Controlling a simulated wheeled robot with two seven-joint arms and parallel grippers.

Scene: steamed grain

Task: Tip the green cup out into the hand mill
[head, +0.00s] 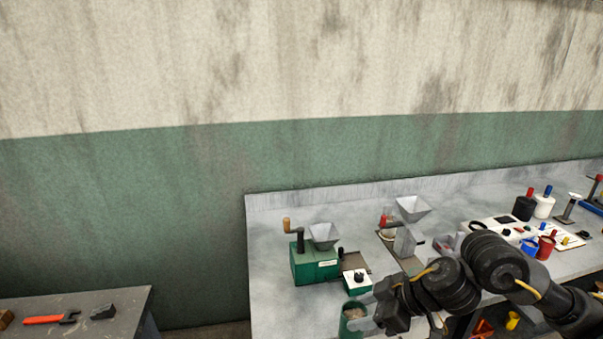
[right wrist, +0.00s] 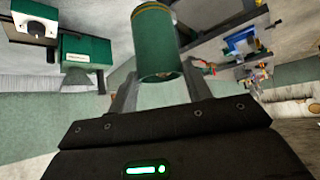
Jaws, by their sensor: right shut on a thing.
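The green cup (head: 354,331) is at the bottom of the head view, near the table's front edge. It looks upright, and pale, brownish contents show inside its mouth. My right gripper (head: 368,315) is shut on the cup, with its fingers on either side of it. The cup (right wrist: 157,45) also shows between the fingers of the right gripper (right wrist: 158,88) in the right wrist view. The green hand mill (head: 314,266) stands behind and left of the cup, with a grey hopper (head: 323,236) on top and a wooden-knobbed crank. My left gripper is out of view.
A small green box with a dial (head: 357,279) stands between the cup and the mill. A grey hopper on a stand (head: 411,209) is to the right. Bottles and cups crowd the table's right. A separate bench (head: 75,313) with tools is at lower left.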

